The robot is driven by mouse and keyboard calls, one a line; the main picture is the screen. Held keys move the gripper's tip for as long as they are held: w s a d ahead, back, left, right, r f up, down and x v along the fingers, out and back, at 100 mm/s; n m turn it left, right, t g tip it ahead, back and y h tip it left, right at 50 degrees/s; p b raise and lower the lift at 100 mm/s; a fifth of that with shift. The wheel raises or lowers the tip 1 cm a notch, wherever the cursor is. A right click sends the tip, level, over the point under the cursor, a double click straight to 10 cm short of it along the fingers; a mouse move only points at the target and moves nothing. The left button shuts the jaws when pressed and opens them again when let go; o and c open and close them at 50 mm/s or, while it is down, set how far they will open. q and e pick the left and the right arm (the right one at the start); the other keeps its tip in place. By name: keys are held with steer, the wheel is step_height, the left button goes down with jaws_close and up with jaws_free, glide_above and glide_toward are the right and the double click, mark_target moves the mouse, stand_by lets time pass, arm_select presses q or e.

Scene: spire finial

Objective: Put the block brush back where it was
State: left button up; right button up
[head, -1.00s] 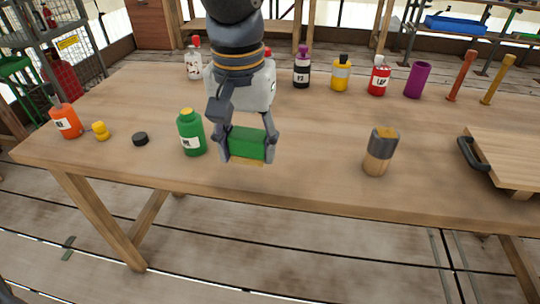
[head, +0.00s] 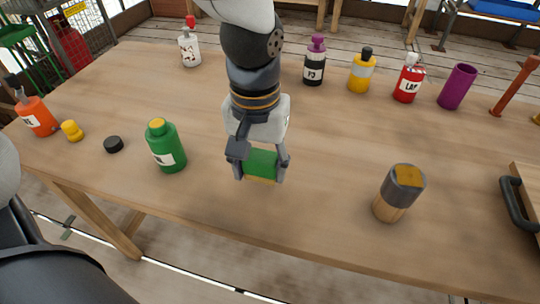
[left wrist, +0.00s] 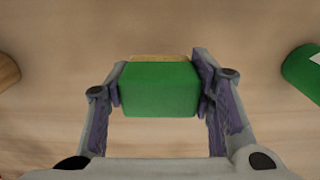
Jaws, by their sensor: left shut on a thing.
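The block brush (head: 261,163), a green block with a tan strip along its lower edge, is between the fingers of my left gripper (head: 259,174). The gripper is shut on it from both sides and points down over the front middle of the table. In the left wrist view, the green block (left wrist: 160,90) fills the space between the fingers (left wrist: 160,92), with the tan strip showing beyond it. I cannot tell whether the brush touches the tabletop. My right gripper is not in view.
A green bottle (head: 166,148) stands close left of the gripper, with a black cap (head: 113,144) beyond. A wood-and-grey cylinder (head: 391,205) stands to the right, near the front edge. Several bottles and a purple cup (head: 457,87) stand behind. A black-handled board (head: 526,190) is far right.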

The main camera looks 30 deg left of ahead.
mark_target(261, 178)
arm_select(q)
steer(key=f, duration=0.3)
steer(key=shift+w+f, duration=0.1)
steer(key=shift+w, duration=0.15)
steer(key=shift+f, duration=0.2)
steer(key=shift+s+r, duration=0.15)
steer(key=shift+s, duration=0.05)
steer(key=o, duration=1)
steer(key=shift+w+f, duration=0.1)
steer(key=shift+f, duration=0.1)
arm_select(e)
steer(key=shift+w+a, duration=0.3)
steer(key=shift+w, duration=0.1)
